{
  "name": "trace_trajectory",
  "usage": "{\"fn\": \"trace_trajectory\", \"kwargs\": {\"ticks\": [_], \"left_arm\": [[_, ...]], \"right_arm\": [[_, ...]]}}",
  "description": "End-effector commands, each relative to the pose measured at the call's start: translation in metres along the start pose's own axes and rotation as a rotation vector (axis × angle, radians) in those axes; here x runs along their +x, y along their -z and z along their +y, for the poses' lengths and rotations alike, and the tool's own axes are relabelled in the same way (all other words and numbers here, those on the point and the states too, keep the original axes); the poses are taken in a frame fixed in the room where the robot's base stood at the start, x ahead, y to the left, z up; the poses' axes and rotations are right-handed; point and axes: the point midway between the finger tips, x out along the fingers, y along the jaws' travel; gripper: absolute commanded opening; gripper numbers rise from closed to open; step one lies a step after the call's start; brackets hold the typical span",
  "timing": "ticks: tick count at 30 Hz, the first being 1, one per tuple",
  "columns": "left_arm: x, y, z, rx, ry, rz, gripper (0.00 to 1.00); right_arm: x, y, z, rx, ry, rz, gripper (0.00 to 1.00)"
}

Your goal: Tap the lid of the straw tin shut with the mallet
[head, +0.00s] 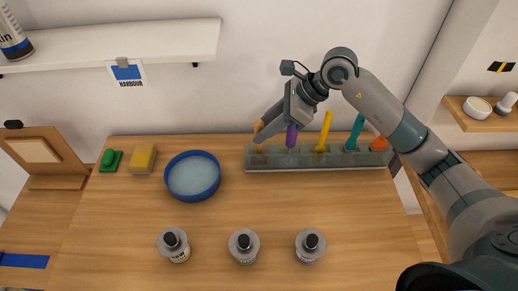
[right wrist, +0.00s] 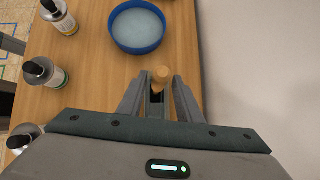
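A tool with a tan wooden handle (head: 258,126) stands upright in the leftmost place of the grey rack (head: 318,168); its lower part is hidden, so I cannot tell whether it is the mallet. My right gripper (right wrist: 160,98) has its fingers on either side of this wooden handle (right wrist: 160,74), with gaps visible, so it looks open. My left gripper is out of view.
Purple (head: 291,135), yellow (head: 326,127), teal (head: 356,130) and orange (head: 379,144) handles stand farther right in the rack. A blue round dish (head: 192,176), a sponge (head: 144,158) and a green brush (head: 109,159) lie to the left. The table between dish and tins is clear.

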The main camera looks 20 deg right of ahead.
Motion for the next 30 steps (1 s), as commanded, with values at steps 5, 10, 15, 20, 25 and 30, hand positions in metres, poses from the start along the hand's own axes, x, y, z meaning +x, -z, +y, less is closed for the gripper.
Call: {"fn": "trace_trajectory", "kwargs": {"ticks": [5, 10, 15, 20, 25, 30], "left_arm": [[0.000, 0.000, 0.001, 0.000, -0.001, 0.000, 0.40], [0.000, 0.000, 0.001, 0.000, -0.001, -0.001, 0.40], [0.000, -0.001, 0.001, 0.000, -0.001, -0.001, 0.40], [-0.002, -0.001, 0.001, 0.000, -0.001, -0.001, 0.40], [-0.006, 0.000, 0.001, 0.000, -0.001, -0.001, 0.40], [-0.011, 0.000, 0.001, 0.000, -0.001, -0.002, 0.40]], "right_arm": [[0.000, 0.000, 0.000, 0.000, 0.000, 0.000, 0.32], [0.000, 0.000, 0.000, 0.000, 0.000, 0.000, 0.15], [0.000, -0.001, 0.000, 0.000, 0.001, -0.001, 0.00], [-0.003, -0.003, 0.000, 0.000, 0.001, -0.001, 0.00], [-0.010, -0.009, 0.000, 0.000, 0.001, -0.001, 0.00], [-0.019, -0.016, 0.000, -0.001, 0.001, -0.002, 0.00]]}}
